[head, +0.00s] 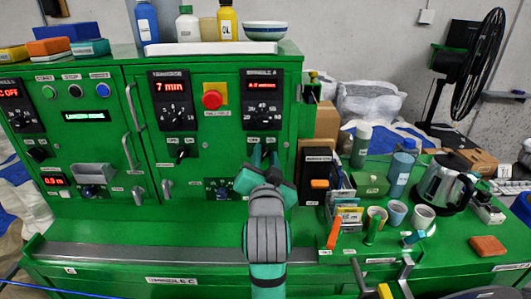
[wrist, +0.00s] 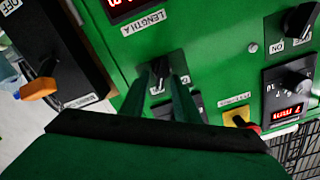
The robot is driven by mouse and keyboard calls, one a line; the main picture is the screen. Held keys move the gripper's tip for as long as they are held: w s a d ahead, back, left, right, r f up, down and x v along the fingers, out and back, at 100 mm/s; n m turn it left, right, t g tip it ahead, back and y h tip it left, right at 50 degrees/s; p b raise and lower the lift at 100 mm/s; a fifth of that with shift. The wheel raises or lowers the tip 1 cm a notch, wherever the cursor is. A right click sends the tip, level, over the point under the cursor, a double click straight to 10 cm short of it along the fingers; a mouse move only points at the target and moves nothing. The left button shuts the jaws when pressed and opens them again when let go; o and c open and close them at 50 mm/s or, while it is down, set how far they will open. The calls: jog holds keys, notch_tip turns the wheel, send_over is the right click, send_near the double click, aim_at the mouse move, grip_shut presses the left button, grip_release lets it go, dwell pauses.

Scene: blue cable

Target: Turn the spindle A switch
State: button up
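A black rotary switch (wrist: 158,68) shows in the wrist view on the green cabinet face, just beyond my fingertips, with a small label beside it. I take it as the spindle A switch; its name label is not readable. My gripper (head: 265,152) reaches up to the cabinet below the right dial panel (head: 263,95) and covers most of that spot in the head view. In the wrist view my gripper (wrist: 159,82) has its two fingers apart, with the switch in line with the gap. I cannot tell whether they touch it.
A similar black switch (head: 182,153) sits to the left, below the 7 mm panel (head: 175,98). A red stop button (head: 212,99) is between the panels. A black box (head: 316,168) with an orange switch stands to the right. Cups and a kettle (head: 445,184) crowd the right bench.

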jog(key=shift+w, duration=0.1)
jog(key=c, duration=0.7)
jog(key=shift+o, duration=0.2)
jog(key=shift+a+n, duration=0.1)
jog(key=shift+n, duration=0.3)
jog(key=n, duration=0.7)
jog(key=a+n, duration=0.1)
jog(key=n, duration=0.3)
jog(key=shift+f, duration=0.1)
jog(key=shift+a, duration=0.1)
